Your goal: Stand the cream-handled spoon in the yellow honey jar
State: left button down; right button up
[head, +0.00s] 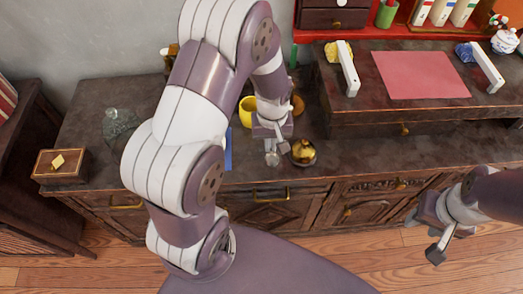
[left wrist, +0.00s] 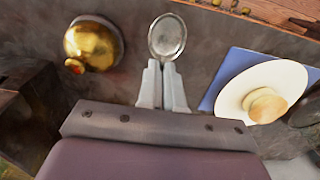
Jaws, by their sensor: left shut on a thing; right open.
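My left gripper (head: 277,143) is over the counter and shut on the spoon (head: 271,158). In the left wrist view, the spoon's silver bowl (left wrist: 167,36) sticks out past the closed fingers (left wrist: 163,88). Its handle is hidden by the fingers, so I cannot see the handle colour. The yellow honey jar (head: 247,111) stands just behind and left of the gripper, partly hidden by my left arm. I cannot make out its opening clearly. My right gripper (head: 425,237) is open and empty, in front of the cabinet at the lower right.
A golden round pot (head: 303,152) stands close right of the spoon. A white plate (left wrist: 240,88) with a round tan thing lies on a blue cloth (left wrist: 213,95). A raised shelf (head: 420,105) borders the right. A glass item (head: 119,122) and a wooden box (head: 60,166) stand left.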

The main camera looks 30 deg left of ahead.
aim_at(260, 156)
pick_arm(q)
jog(key=a+f, duration=0.1)
jog(key=a, duration=0.2)
jog(key=shift+f, duration=0.4)
jog(key=shift+a+f, duration=0.1)
jog(key=shift+f, duration=0.2)
notch_tip(260, 156, down, 3)
jog(key=shift+r+b, duration=0.1)
jog(key=shift+b, duration=0.3)
jog(key=shift+f, duration=0.4)
jog(key=c, duration=1.3)
grip_release()
jog(key=shift+f, duration=0.1)
